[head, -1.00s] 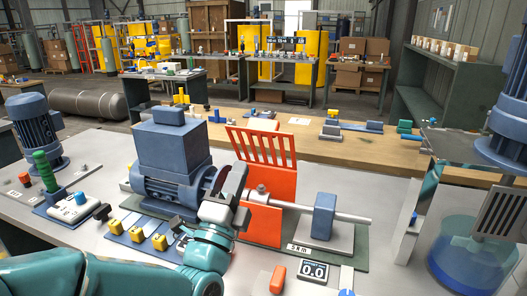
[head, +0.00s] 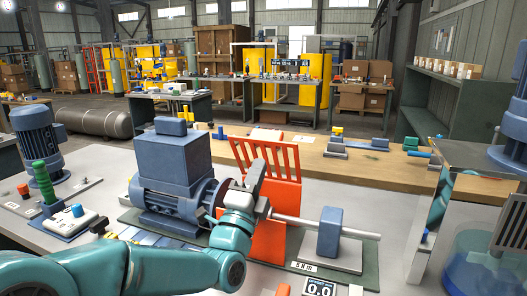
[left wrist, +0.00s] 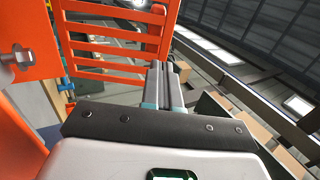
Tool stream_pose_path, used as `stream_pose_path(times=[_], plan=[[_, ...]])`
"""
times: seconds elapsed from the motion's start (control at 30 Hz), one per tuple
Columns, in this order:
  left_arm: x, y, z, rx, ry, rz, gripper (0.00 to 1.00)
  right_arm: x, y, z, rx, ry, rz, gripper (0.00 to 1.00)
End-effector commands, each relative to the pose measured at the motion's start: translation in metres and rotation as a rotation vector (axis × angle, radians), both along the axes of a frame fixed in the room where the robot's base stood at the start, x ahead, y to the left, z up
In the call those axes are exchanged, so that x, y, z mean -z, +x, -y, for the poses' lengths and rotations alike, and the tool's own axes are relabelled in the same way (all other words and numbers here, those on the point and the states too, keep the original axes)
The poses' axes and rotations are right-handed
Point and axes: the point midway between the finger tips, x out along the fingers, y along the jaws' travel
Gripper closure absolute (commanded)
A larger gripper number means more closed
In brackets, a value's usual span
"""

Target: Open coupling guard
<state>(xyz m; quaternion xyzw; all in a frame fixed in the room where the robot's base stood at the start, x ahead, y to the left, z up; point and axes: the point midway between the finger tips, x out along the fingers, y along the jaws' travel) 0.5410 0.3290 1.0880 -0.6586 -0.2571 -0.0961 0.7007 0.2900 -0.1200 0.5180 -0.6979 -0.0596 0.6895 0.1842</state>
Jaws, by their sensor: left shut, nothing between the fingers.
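The orange coupling guard (head: 284,158) stands upright around the shaft line in the head view, its slotted panel leaning back above the shaft. A solid orange part (head: 270,232) hangs lower. My left gripper (head: 257,168) is in front of the guard, beside the motor's coupling end, and hides part of it. Its fingers are together and empty. In the left wrist view, the closed fingers (left wrist: 166,85) point toward the slotted guard panel (left wrist: 105,28); I cannot tell whether they touch it. An orange plate with a bolt (left wrist: 22,50) is at the left. My right gripper is not in view.
A blue motor (head: 172,165) stands left of the guard. The shaft (head: 355,232) runs right through a blue bearing block (head: 329,228). A display reading 0.0 (head: 320,289) is at the front edge. A blue tank (head: 480,270) stands at right.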

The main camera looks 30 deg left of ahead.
Motion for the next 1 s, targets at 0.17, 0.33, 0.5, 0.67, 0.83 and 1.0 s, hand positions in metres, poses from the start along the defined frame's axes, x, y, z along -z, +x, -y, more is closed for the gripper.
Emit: stream_pose_path(times=[0.17, 0.33, 0.5, 0.67, 0.83, 1.0], plan=[[-0.016, 0.026, -0.006, 0.000, 0.000, 0.000, 1.00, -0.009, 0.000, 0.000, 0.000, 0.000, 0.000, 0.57], [-0.021, 0.037, -0.009, 0.000, 0.000, 0.000, 1.00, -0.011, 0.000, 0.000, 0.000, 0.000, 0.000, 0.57], [-0.021, 0.039, -0.009, 0.000, -0.001, 0.000, 1.00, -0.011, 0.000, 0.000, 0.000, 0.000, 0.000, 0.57], [-0.021, 0.038, -0.009, 0.000, -0.001, 0.000, 1.00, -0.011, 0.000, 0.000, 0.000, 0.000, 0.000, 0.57], [-0.024, 0.040, -0.010, 0.000, -0.004, -0.012, 1.00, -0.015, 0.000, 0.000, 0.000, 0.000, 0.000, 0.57], [-0.035, 0.046, -0.011, 0.000, -0.017, -0.067, 1.00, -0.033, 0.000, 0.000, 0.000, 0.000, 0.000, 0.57]])
